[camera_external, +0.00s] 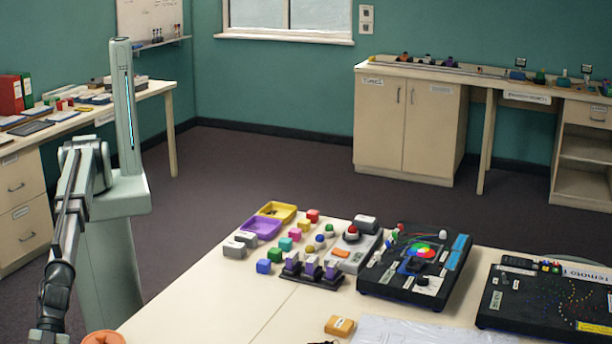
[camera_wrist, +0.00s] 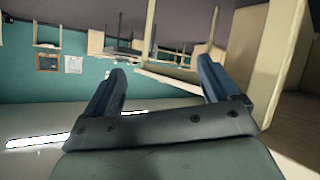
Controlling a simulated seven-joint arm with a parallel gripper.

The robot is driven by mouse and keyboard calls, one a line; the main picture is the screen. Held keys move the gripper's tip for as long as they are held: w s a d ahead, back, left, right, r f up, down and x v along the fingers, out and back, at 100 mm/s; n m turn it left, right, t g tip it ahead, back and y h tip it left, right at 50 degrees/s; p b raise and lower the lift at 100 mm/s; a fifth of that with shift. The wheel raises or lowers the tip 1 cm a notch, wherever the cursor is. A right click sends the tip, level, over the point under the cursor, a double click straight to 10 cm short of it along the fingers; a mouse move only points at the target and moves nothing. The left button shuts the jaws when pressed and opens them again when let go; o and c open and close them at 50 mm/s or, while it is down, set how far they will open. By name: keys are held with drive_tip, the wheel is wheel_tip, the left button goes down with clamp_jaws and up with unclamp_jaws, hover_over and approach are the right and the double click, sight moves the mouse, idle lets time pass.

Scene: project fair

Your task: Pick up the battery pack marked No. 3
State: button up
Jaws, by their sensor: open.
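My gripper (camera_wrist: 161,68) is open in the wrist view, with nothing between its two dark blue fingers. It faces the room upside down, away from the table things. In the external view my arm runs down the left edge and the gripper cannot be made out. I cannot read a No. 3 mark on anything. Possible packs on the table are two grey blocks (camera_external: 234,249) at the left of the group and several purple-and-grey pieces in a black rack (camera_external: 310,277). Which of these, if any, is the battery pack cannot be told.
The pale table (camera_external: 220,305) also holds yellow (camera_external: 277,211) and purple (camera_external: 262,228) trays, small coloured blocks, a grey console (camera_external: 352,250), black panels (camera_external: 417,266) and an orange block (camera_external: 340,326). Its front left is clear. Side desks line the walls.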

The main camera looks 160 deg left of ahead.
drive_tip(key=w+a+r+n+t, duration=0.2)
drive_tip(key=w+r+n, duration=0.15)
drive_tip(key=r, duration=0.65)
drive_tip(key=w+a+r+n+t, duration=0.25)
drive_tip(key=w+r, duration=0.25)
drive_tip(key=r, duration=0.4)
drive_tip(key=w+a+r+n, duration=0.2)
drive_tip(key=a+r, duration=0.3)
drive_tip(key=a, duration=0.2)
drive_tip(key=w+a+r+n, duration=0.2)
drive_tip(key=w+a+r, duration=0.1)
drive_tip(key=a+r, duration=0.3)
drive_tip(key=a+f+n+g+y, duration=0.25)
drive_tip(key=a+g, duration=0.25)
drive_tip(key=a, duration=1.6)
wheel_tip(320, 180, up, 3)
drive_tip(key=n+g, duration=1.2)
drive_tip(key=n, duration=0.2)
hover_over(365, 219)
drive_tip(key=shift+t+y, duration=0.25)
drive_tip(key=shift+y, duration=0.2)
wheel_tip(365, 219, down, 13)
drive_tip(key=shift+s+f, duration=0.1)
